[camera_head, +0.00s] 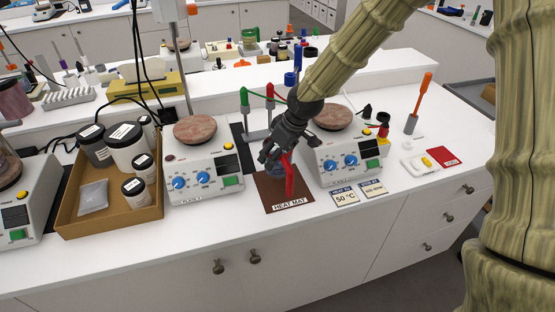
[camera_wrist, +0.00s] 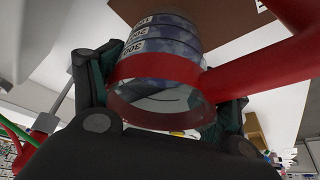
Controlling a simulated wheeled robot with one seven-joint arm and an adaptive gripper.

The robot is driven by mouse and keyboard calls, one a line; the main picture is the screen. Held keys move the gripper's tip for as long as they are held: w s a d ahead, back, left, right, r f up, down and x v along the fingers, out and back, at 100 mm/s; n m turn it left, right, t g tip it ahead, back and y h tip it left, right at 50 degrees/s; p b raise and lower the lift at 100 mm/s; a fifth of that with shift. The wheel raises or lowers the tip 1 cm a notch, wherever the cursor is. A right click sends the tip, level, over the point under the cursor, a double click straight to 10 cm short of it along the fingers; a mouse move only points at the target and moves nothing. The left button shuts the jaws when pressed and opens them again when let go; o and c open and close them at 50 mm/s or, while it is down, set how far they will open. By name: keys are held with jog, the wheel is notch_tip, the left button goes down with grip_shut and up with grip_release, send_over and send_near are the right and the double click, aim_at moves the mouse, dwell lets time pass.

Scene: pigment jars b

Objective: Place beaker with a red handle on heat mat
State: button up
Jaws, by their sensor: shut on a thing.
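The glass beaker (camera_wrist: 160,38) with a red collar and red handle (camera_wrist: 265,62) is between my fingers in the wrist view. My gripper (camera_head: 271,157) is shut on it around the collar. In the head view the red handle (camera_head: 289,177) shows over the brown heat mat (camera_head: 270,200), with the glass mostly hidden by my gripper. The mat lies flat on the white bench and is labelled HEAT MAT. I cannot tell whether the beaker's base touches the mat or hangs just above it.
Hotplates stand left (camera_head: 204,172) and right (camera_head: 346,157) of the mat, close by. A tray of jars (camera_head: 112,228) is farther left. Small signs (camera_head: 345,197) lie right of the mat. A tube stand (camera_head: 247,125) is behind it. The bench front edge is clear.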

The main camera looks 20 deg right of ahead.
aim_at(290, 150)
jog(key=shift+f+p, duration=0.4)
jog(key=shift+f, duration=1.2)
jog(key=shift+f, duration=0.1)
jog(key=o, duration=1.7)
jog(key=shift+s, duration=0.1)
jog(key=shift+o, duration=0.2)
jog(key=shift+b+v, duration=1)
jog(key=shift+v, duration=5.1)
jog(key=shift+a, duration=0.1)
